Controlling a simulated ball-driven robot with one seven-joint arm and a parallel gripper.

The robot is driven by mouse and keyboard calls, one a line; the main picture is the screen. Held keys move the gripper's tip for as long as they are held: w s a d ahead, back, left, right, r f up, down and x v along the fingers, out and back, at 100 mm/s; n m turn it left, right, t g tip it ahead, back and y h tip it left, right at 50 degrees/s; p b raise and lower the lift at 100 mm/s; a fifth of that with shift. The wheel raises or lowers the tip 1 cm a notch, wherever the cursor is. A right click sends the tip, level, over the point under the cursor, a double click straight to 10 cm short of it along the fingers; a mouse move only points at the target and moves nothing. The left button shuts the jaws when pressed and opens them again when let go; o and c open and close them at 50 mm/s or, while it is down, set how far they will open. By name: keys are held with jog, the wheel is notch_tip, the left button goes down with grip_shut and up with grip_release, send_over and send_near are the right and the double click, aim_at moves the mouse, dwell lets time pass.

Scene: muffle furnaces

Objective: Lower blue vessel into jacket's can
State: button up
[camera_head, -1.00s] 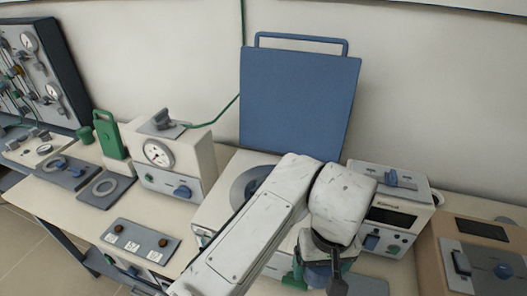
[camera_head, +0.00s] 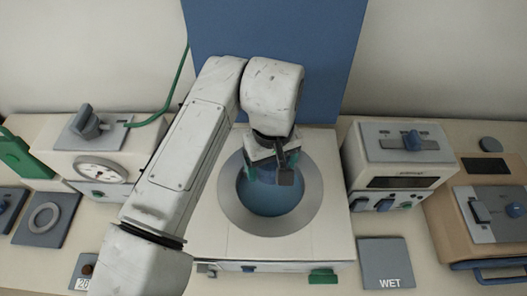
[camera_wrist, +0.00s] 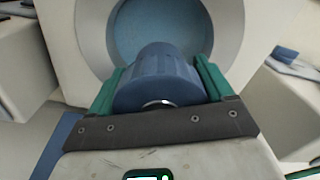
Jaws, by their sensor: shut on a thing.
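My gripper (camera_head: 272,168) is above the round opening of the jacket (camera_head: 235,232), a white box with a grey ring (camera_head: 312,190) around its can. The can's inside (camera_head: 265,203) is blue and looks empty below the gripper. In the wrist view, the green fingers (camera_wrist: 158,88) are shut on the blue vessel (camera_wrist: 165,70), a ribbed blue cylinder. The can's speckled blue inside (camera_wrist: 160,28) shows beyond it. In the head view the vessel is mostly hidden by my gripper. I cannot tell whether its lower end is inside the rim.
The jacket's blue lid (camera_head: 325,50) stands open behind my arm. A white instrument (camera_head: 400,155) and a tan unit (camera_head: 480,215) stand to the right, with a WET plate (camera_head: 386,262) in front. A gauge box (camera_head: 95,155) stands left.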

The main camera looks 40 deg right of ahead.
jog(key=shift+f+b, duration=1.9)
jog(key=shift+f, duration=0.15)
jog(key=shift+f+b, duration=3.05)
jog(key=shift+f, duration=2.3)
jog(key=shift+s+f, duration=0.1)
jog(key=shift+f, duration=0.55)
jog(key=o, duration=1.3)
notch_tip(320, 180, up, 11)
jog(key=shift+f, duration=0.1)
